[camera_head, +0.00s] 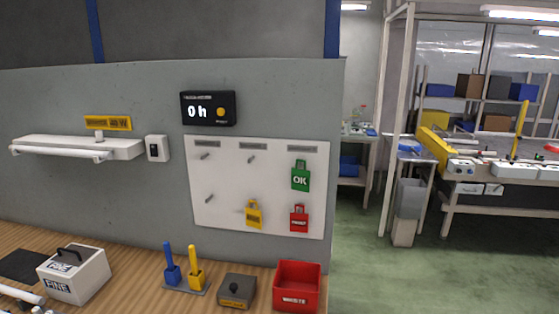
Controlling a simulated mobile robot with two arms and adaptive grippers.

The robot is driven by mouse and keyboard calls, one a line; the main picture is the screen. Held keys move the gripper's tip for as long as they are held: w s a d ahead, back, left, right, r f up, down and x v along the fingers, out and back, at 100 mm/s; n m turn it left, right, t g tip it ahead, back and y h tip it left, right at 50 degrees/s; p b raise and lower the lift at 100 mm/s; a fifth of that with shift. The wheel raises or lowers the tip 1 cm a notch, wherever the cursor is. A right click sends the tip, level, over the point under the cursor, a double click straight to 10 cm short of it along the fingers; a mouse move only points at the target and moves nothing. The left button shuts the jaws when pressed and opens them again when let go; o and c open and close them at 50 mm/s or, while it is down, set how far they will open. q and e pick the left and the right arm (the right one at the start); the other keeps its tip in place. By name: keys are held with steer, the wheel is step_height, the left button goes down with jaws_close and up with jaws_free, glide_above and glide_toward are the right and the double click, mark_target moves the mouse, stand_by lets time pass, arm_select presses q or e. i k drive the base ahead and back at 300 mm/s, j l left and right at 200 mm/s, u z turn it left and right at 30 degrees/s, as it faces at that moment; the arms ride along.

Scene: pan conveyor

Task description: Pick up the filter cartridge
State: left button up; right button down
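I cannot make out a filter cartridge for sure in the head view. White rounded parts (22,295) show at the bottom left corner, cut off by the picture edge, and I cannot tell what they are. A white box marked FINE (74,277) with a dark handle stands on the wooden bench (140,282) beside them.
On the bench stand a holder with blue and yellow handled tools (185,276), a grey box with a knob (236,290) and an open red bin (297,286). A white tag board (228,188) hangs on the grey partition behind. Green floor (370,275) lies open to the right.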

mark_target(73, 275)
steer(key=u, duration=1.35)
steer(key=i+j+z, duration=0.25)
steer(key=j, duration=0.35)
steer(key=i, duration=0.1)
